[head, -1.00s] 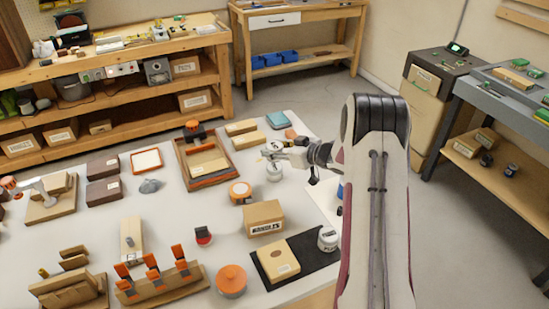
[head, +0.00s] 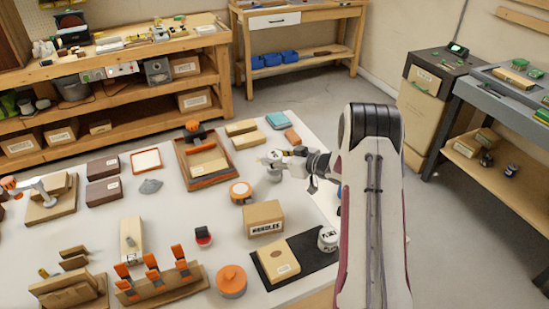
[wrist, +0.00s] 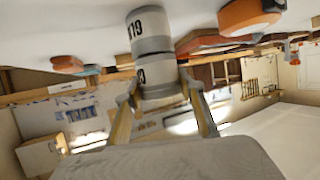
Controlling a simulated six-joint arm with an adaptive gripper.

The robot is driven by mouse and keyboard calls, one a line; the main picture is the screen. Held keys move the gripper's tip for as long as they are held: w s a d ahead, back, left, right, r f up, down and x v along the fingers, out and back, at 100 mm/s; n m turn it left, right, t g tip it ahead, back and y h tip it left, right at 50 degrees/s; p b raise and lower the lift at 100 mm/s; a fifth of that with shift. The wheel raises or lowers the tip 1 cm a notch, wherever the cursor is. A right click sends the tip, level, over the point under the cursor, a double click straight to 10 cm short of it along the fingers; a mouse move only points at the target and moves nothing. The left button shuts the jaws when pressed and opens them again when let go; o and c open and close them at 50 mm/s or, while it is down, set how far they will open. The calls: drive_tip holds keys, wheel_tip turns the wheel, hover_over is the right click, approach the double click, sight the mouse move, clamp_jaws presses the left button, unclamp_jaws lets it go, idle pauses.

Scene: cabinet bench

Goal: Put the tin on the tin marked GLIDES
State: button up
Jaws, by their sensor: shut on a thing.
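My gripper (wrist: 163,100) is shut on a white and grey tin (wrist: 158,76), with a finger on each side of it. A second white and grey tin (wrist: 149,28) with dark lettering shows directly beyond it, in line with it, in this upside-down wrist view. The held tin is right over this second tin; I cannot tell whether they touch. In the head view the lower tin (head: 274,175) stands on the white table, under my gripper (head: 275,160). The lettering on these tins is too small or cut off to read surely.
Another white tin (head: 328,239) stands on the black mat (head: 312,262). A wooden tray (head: 209,181) lies behind left.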

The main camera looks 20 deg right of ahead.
drive_tip(key=shift+f, duration=0.15)
drive_tip(key=o, duration=1.1)
drive_tip(key=shift+o, duration=0.2)
drive_tip(key=shift+r, duration=0.2)
drive_tip(key=v, duration=1.2)
